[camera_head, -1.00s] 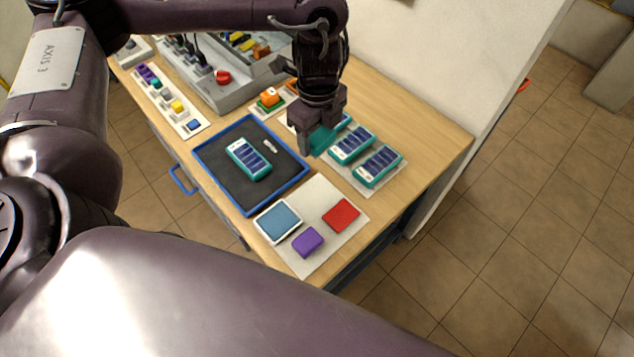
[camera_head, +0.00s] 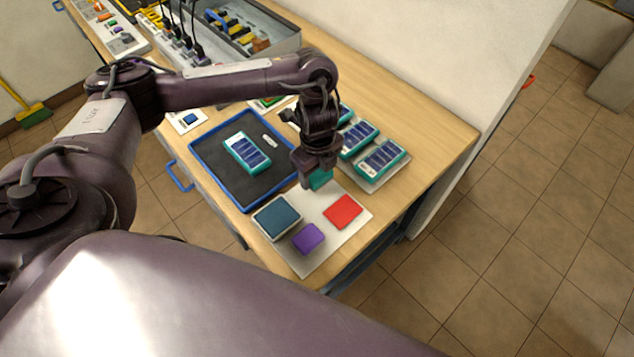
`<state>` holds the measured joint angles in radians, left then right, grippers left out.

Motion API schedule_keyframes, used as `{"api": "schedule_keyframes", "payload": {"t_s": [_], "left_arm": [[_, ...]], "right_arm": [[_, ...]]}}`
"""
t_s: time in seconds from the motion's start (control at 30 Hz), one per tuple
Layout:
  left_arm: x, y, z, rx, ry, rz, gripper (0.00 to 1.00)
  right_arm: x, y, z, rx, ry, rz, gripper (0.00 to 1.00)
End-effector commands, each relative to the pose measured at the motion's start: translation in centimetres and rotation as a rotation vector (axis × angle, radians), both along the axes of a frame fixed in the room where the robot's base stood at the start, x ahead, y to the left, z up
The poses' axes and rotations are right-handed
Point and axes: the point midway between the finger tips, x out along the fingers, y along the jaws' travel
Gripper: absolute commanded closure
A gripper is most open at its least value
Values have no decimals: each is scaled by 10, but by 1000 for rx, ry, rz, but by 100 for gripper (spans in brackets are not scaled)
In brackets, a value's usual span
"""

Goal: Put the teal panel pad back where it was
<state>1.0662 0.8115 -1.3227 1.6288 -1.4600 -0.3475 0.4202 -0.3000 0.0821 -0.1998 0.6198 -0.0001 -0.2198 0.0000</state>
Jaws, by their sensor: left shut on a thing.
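The teal panel pad (camera_head: 321,180) is in my left gripper (camera_head: 318,178), which is shut on it. The gripper hides much of the pad. The pad is over the far corner of a white board (camera_head: 318,256); I cannot tell whether it touches the board. On the board are a blue pad in a pale frame (camera_head: 277,217), a purple pad (camera_head: 308,239) and a red pad (camera_head: 343,212). The board's far corner lies under or behind the gripper. My right gripper is not in view.
A blue-rimmed tray (camera_head: 197,165) with a teal battery pack (camera_head: 247,153) stands left of the gripper. Teal battery packs (camera_head: 381,158) stand on a pale mat to the right. A grey box (camera_head: 290,42) with cables stands farther back. The table's right edge (camera_head: 440,171) is bare.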

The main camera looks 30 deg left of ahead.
Motion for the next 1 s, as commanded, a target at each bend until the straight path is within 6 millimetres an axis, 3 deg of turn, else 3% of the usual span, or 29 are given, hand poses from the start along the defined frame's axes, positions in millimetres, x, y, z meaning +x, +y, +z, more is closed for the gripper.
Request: {"api": "schedule_keyframes", "payload": {"t_s": [0.3,0.73,0.77,0.9,1.0], "left_arm": [[-1,0,-39,-1,3,2,64],[0,0,-44,0,0,0,64],[0,0,-44,0,0,0,41],[0,0,-43,0,0,0,23],[0,0,-43,0,0,0,20]], "right_arm": [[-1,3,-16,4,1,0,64],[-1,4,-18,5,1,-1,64],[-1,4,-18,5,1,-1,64],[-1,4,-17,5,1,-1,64],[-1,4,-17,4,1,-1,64]]}}
